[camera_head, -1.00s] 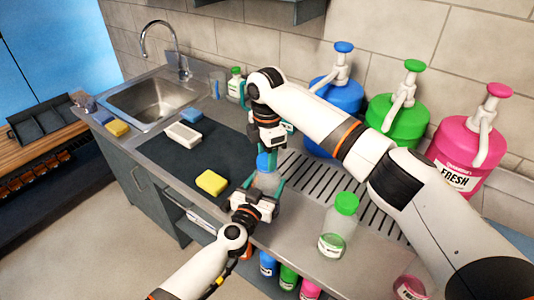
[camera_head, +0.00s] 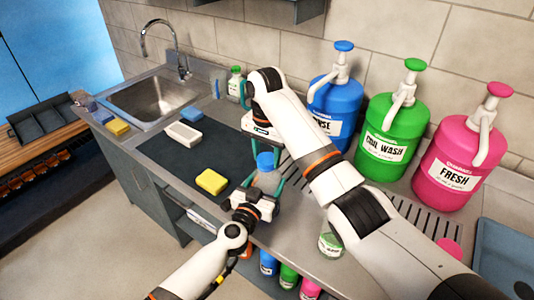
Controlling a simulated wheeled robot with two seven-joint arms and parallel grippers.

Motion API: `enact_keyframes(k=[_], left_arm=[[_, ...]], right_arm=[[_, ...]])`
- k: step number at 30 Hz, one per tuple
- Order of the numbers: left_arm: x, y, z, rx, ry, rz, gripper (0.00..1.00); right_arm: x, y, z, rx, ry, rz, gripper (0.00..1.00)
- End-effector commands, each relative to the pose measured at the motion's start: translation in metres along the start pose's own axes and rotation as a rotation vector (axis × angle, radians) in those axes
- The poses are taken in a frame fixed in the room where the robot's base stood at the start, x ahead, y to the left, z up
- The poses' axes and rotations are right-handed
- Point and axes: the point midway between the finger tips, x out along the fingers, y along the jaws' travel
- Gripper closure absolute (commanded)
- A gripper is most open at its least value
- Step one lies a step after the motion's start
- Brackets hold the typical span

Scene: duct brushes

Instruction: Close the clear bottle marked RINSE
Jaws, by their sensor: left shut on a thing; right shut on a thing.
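A clear bottle (camera_head: 267,181) with a blue cap (camera_head: 265,161) stands upright near the counter's front edge. Any lettering on it is hidden or too small to read. My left gripper (camera_head: 266,188) is shut on the bottle's body from the front, its teal fingers on either side. My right gripper (camera_head: 264,155) comes down from above and is shut on the blue cap. The cap sits at the bottle's mouth; I cannot tell how tightly.
Blue (camera_head: 338,105), green (camera_head: 392,135) and pink (camera_head: 455,165) pump jugs stand along the wall. A bottle with green liquid (camera_head: 331,244) is partly hidden by my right arm. A yellow sponge (camera_head: 212,181) and white block (camera_head: 184,134) lie on the dark mat (camera_head: 165,158).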

Motion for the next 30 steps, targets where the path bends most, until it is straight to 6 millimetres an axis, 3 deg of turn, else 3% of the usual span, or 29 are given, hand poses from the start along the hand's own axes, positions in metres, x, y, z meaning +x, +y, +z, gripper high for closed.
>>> enact_keyframes(k=[6,12,23,24,27,30], left_arm=[[-0.0007,0.0,-0.0019,0.0,0.004,0.0,0.94],[-0.0008,-0.0001,-0.0021,0.0,0.004,0.0,0.94],[-0.0008,0.0,-0.0023,0.0,0.004,0.0,0.94],[-0.0008,0.0,-0.0023,0.0,0.004,0.0,0.94],[-0.0008,0.0,-0.0023,0.0,0.004,0.0,0.94],[-0.0008,-0.0001,-0.0023,0.0,0.004,0.0,0.94]], right_arm=[[-0.0012,0.0022,-0.001,0.561,0.003,0.006,0.76],[-0.0008,0.0014,0.0005,0.902,0.0,0.005,0.76],[-0.0011,0.0009,0.0012,0.969,-0.002,0.005,0.76],[-0.0011,0.0009,0.0013,0.969,-0.003,0.005,0.52],[-0.0009,0.0008,0.0012,0.968,-0.002,0.005,0.35],[-0.0004,0.0007,0.001,0.967,-0.002,0.004,0.33]])
